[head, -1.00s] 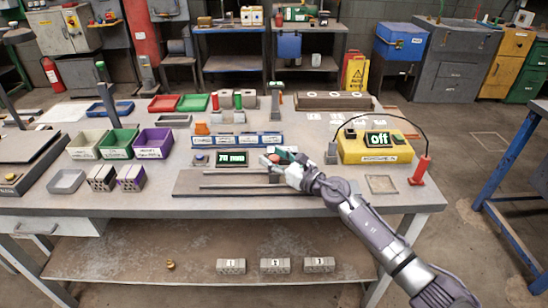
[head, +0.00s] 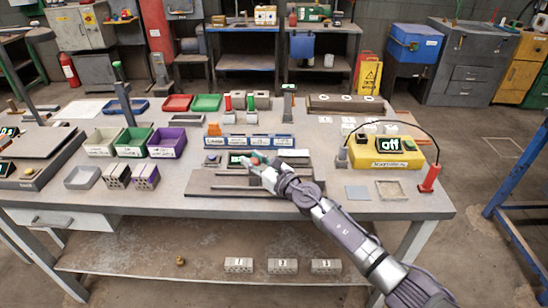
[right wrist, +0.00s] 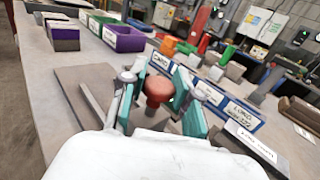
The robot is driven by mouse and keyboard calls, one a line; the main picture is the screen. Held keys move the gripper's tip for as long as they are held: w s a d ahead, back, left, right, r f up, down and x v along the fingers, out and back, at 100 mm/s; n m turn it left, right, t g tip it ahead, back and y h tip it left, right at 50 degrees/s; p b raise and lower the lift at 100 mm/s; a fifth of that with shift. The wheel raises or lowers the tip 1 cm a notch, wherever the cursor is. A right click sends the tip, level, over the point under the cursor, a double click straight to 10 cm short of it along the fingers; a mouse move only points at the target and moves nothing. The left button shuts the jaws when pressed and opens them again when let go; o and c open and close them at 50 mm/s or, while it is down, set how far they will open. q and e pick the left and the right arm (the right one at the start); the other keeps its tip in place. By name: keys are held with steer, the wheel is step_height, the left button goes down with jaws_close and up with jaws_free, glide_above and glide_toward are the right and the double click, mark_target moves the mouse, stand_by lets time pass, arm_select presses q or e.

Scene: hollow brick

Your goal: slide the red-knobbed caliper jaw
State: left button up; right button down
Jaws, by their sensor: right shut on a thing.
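The caliper's dark flat base with its rail (head: 225,187) lies near the front of the workbench. Its green-lit display (head: 236,158) is partly hidden by my right gripper (head: 257,161), so I cannot read the value. In the right wrist view the red knob (right wrist: 159,88) sits between the two teal-padded fingers of my right gripper (right wrist: 156,84), which is shut on it. The jaw under the knob is mostly hidden by the fingers. My left gripper is in neither view.
Grey, green and purple bins (head: 167,142) and hollow bricks (head: 117,175) stand to the left. A blue labelled rack (head: 250,142) is just behind the caliper.

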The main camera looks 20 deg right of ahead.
steer(key=shift+w+a, duration=0.15)
steer(key=shift+a, duration=0.45)
steer(key=c, duration=0.9)
jaws_free()
steer(key=shift+o, duration=0.2)
steer(key=shift+d, duration=0.1)
